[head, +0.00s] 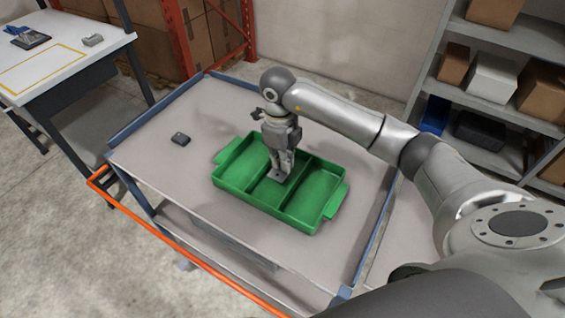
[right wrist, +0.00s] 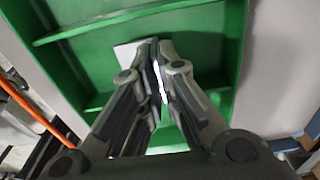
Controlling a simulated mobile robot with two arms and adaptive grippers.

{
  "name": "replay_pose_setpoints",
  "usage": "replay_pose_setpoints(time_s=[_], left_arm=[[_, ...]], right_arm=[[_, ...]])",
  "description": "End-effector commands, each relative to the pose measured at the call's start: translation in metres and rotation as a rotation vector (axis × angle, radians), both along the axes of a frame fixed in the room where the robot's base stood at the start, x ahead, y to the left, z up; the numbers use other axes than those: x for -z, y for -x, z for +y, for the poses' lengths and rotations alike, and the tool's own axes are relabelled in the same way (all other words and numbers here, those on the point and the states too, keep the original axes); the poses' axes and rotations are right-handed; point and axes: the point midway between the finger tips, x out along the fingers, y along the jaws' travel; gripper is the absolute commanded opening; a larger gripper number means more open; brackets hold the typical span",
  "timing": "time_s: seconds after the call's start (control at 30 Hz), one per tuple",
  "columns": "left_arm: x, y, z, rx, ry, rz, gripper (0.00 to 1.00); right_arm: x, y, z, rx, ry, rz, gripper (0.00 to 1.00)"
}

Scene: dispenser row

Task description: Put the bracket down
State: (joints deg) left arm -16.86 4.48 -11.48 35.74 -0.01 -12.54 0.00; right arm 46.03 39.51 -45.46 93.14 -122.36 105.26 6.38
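The green tray (head: 327,214) with its compartments sits on the cart top. My right gripper (head: 280,174) points down into the tray's middle compartment, its fingers close together. It is shut on a small light-grey bracket (head: 275,175), a flat part of which shows at the fingertips. In the right wrist view, the bracket (right wrist: 126,53) sticks out to the left of the fingertips (right wrist: 156,45), between two green dividers. The fingers hide the rest of it. I cannot tell whether it touches the tray floor. My left gripper is not in view.
A white table (head: 60,58) with a grey part (head: 92,40) stands at upper left. Shelves (head: 490,90) with boxes are at right. The cart top around the tray is mostly clear.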

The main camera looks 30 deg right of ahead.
Motion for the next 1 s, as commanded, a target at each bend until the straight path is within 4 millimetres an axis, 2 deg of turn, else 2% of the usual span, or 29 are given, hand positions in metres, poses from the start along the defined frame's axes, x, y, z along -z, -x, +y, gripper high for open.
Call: replay_pose_setpoints(time_s=[0.03, 0.13, 0.57, 0.6, 0.73, 1.0], left_arm=[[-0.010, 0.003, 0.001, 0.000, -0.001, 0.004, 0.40], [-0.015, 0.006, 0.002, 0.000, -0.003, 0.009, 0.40], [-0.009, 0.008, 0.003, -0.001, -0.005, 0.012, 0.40], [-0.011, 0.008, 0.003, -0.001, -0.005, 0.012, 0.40], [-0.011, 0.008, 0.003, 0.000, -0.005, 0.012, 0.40], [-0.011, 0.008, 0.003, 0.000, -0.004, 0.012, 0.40]], right_arm=[[0.004, 0.003, 0.001, -0.001, 0.000, 0.009, 0.00], [0.016, 0.002, 0.001, -0.002, -0.001, 0.006, 0.00], [0.027, 0.002, 0.001, -0.001, 0.001, 0.003, 0.00], [0.025, 0.002, 0.001, -0.002, 0.000, 0.004, 0.10], [0.025, 0.002, 0.001, -0.001, 0.000, 0.004, 0.27], [0.025, 0.002, 0.001, -0.001, 0.000, 0.004, 0.27]])
